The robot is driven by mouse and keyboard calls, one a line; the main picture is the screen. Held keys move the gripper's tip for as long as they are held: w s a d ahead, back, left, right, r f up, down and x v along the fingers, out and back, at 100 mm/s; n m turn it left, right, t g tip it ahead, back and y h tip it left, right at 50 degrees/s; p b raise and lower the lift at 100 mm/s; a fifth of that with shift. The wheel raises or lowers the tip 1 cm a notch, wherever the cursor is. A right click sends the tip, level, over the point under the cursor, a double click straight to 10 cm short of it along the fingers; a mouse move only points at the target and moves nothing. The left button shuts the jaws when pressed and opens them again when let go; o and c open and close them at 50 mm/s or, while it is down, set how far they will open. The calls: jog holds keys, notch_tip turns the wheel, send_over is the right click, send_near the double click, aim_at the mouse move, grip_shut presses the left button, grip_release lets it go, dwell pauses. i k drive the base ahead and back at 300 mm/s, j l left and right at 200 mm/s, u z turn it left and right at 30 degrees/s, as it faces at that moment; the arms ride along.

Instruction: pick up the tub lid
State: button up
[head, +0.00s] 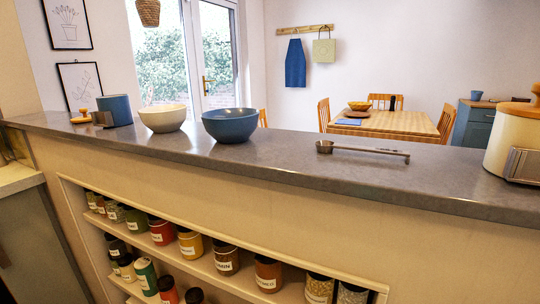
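A round wooden lid with a knob (83,117) lies on the grey counter at the far left, likely the tub lid. Just right of it stands a blue tub (117,109) with no lid seen on it and a metal plate on its front left. At the right edge a cream canister (513,142) carries a wooden lid (520,109) and a metal plate; it is cut off by the frame. My gripper is not in view.
A cream bowl (162,120), a blue bowl (229,126) and a metal scoop (360,151) stand along the counter (290,158). Shelves of jars (190,242) are set in the wall below. A dining table (390,124) with chairs is behind.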

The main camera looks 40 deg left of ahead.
aim_at(86, 119)
jog(key=u, duration=1.9)
